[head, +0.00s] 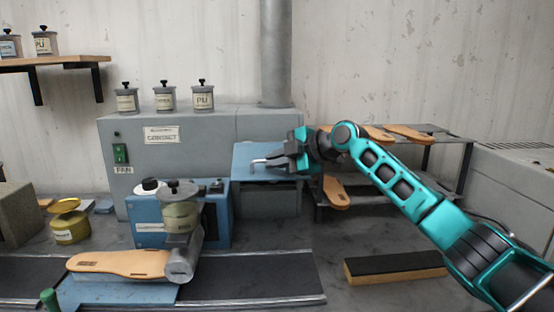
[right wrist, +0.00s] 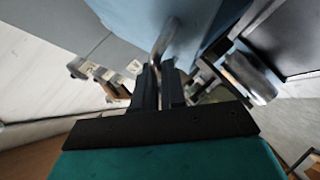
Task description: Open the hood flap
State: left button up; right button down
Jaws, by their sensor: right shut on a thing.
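The hood flap (head: 248,152) is a blue panel on the front of the grey hood, below the round duct. It also shows close up in the right wrist view (right wrist: 205,22). Its bent metal handle (head: 262,161) sticks out at the front. My right gripper (head: 284,162) is at the flap, shut on the handle, which runs between its fingers (right wrist: 160,68) in the right wrist view (right wrist: 163,38). The gripper and arm hide the flap's right part. I cannot tell the flap's exact angle. My left gripper is not in view.
The grey hood housing (head: 215,125) carries several labelled jars (head: 164,98). A blue machine (head: 150,215) with a pot stands in front at the left, with a sandal sole (head: 118,263) beside it. A rack (head: 445,138) with soles stands behind my right arm. A black-topped block (head: 395,268) lies at front right.

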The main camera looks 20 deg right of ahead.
jog(key=c, duration=1.7)
grip_release()
jog(key=shift+w+d+r, duration=0.25)
jog(key=shift+d, duration=0.15)
jog(key=shift+o, duration=0.9)
jog(key=shift+w+f, duration=0.1)
jog(key=shift+w, duration=0.05)
jog(key=o, duration=0.3)
jog(key=shift+w+f, duration=0.15)
jog(key=shift+f, duration=0.05)
jog(key=shift+s+d+r, duration=0.1)
jog(key=shift+s+d, duration=0.2)
jog(key=shift+s, duration=0.1)
jog(key=b+v, duration=0.1)
jog(key=v, duration=1)
jog(key=shift+s+r+b, duration=0.15)
jog(key=shift+s+b, duration=0.15)
jog(key=shift+s, duration=0.15)
jog(key=shift+a, duration=0.1)
